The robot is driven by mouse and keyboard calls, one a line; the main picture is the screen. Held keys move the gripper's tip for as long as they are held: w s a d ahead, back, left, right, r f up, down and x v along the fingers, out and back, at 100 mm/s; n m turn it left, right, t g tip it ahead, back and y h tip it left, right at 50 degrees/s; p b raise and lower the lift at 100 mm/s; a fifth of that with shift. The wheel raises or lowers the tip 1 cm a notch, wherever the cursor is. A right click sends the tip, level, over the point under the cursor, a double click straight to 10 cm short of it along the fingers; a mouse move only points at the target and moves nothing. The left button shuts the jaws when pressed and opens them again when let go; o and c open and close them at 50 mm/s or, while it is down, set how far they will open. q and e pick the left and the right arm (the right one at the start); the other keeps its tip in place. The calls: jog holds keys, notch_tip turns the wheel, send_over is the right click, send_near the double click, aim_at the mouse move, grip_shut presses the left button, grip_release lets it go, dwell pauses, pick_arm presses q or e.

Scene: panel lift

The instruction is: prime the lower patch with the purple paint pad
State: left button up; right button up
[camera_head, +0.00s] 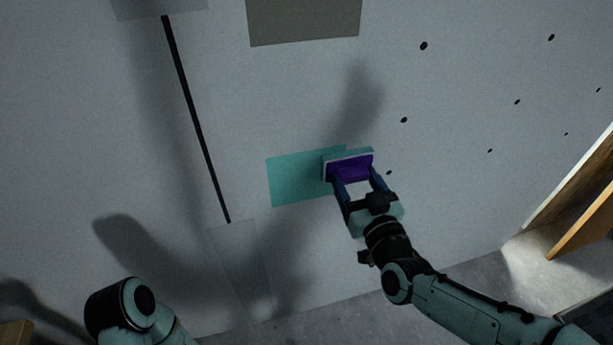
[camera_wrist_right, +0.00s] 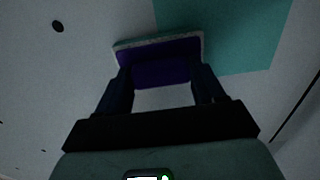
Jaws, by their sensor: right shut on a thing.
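The lower patch is a teal rectangle (camera_head: 297,178) on the pale wall panel, and it also shows in the right wrist view (camera_wrist_right: 240,35). The purple paint pad (camera_head: 350,167) has a purple body and a pale edge. My right gripper (camera_head: 361,186) is shut on the pad, which also shows in the right wrist view (camera_wrist_right: 160,68). The pad overlaps the right end of the patch in the head view and hides part of it. I cannot tell whether the pad touches the wall. My left arm (camera_head: 130,310) shows at the lower left, but its gripper is out of view.
A grey-brown patch (camera_head: 305,20) is higher on the panel. A dark vertical strip (camera_head: 195,120) runs left of the teal patch, above a faint pale rectangle (camera_head: 240,265). Several dark holes dot the panel's right side. A wooden board (camera_head: 585,222) stands at the far right.

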jog(key=v, duration=0.6)
jog(key=shift+s, duration=0.35)
dwell(0.3)
